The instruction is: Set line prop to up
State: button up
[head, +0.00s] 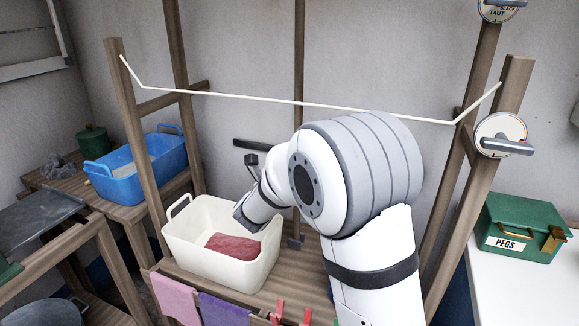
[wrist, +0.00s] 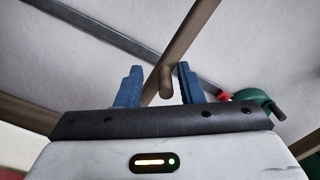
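The line prop (head: 299,60) appears to be the thin upright wooden pole behind the trestle in the head view. Its dark foot (head: 295,243) is low, near the cream tub. A brown pole (wrist: 193,32) crosses the wrist view diagonally, with a short round peg (wrist: 166,82) sticking out of it. My gripper (wrist: 160,68) is open, with its blue fingers on either side of the peg. A gap shows left of the peg; contact on the right is unclear. My arm hides the fingers in the head view.
A white line (head: 300,103) sags between two wooden posts. A dial with a grey lever (head: 507,146) is on the right post; a slack/taut dial (head: 500,8) is above. A cream tub (head: 187,250) with red cloth, blue tub (head: 125,190) and green pegs box (head: 520,222) stand around.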

jog(key=v, duration=0.7)
jog(key=shift+s+a, duration=0.15)
jog(key=shift+s, duration=0.25)
jog(key=s+d+r+m+g+h+p, duration=0.15)
jog(key=s+d+m+g+p, duration=0.25)
jog(key=s+d+m+g, duration=0.4)
jog(key=s+d+r+m+g+p, duration=0.2)
jog(key=s+d+m+g+p, duration=0.15)
jog(key=s+d+m, duration=0.5)
jog(key=s+a+r+m+g+y+p, duration=0.1)
jog(key=s+m+y+p, duration=0.3)
jog(key=m, duration=0.6)
jog(key=s+a+r+m+g+y+p, duration=0.1)
jog(key=s+a+r+m+y+p, duration=0.2)
jog(key=s+m, duration=0.6)
jog(key=m+y, duration=0.2)
jog(key=shift+a+r+y+p, duration=0.35)
jog(key=shift+a, duration=0.05)
